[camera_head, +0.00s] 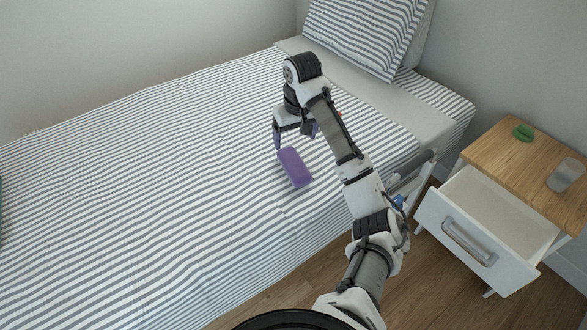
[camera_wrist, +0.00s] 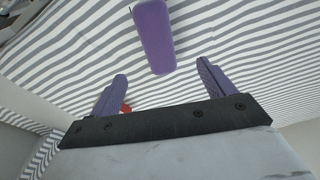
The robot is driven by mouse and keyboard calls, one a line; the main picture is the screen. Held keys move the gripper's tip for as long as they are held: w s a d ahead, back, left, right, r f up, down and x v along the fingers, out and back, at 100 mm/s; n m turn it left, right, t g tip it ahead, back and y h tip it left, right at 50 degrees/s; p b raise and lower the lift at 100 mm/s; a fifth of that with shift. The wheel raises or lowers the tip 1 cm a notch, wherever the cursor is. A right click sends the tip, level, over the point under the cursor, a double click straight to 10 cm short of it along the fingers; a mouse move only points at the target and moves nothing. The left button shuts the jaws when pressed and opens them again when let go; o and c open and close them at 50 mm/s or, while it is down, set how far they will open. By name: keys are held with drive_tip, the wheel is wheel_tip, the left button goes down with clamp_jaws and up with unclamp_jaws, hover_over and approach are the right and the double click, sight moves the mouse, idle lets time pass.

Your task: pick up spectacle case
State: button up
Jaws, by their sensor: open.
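A purple spectacle case (camera_head: 294,167) lies on the striped bed. In the wrist view the case (camera_wrist: 153,36) lies beyond the fingertips, roughly between their lines. My gripper (camera_head: 295,140) is over the bed at the far end of the case, with its purple fingers pointing down. In the wrist view my gripper (camera_wrist: 162,68) is open, with nothing between its fingers. The gap between fingers and case in height is hard to tell.
A small red thing (camera_wrist: 126,108) shows by the left finger in the wrist view. A nightstand (camera_head: 490,140) stands right of the bed, its drawer (camera_head: 465,241) pulled open. A green object (camera_head: 523,132) and a clear cup (camera_head: 565,174) are on top. The bed around the case is clear.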

sight(294, 162)
drive_tip(key=f, duration=0.2)
drive_tip(key=f+b, duration=0.1)
drive_tip(key=f, duration=0.1)
drive_tip(key=w+f, duration=0.1)
drive_tip(key=f, duration=0.2)
drive_tip(key=shift+a+b, duration=0.25)
drive_tip(key=shift+b, duration=0.1)
drive_tip(key=shift+w+f, duration=0.25)
drive_tip(key=shift+f, duration=1.15)
drive_tip(key=shift+w+f, duration=0.2)
drive_tip(key=shift+f, duration=1.2)
drive_tip(key=c, duration=1.1)
drive_tip(key=shift+r, duration=0.15)
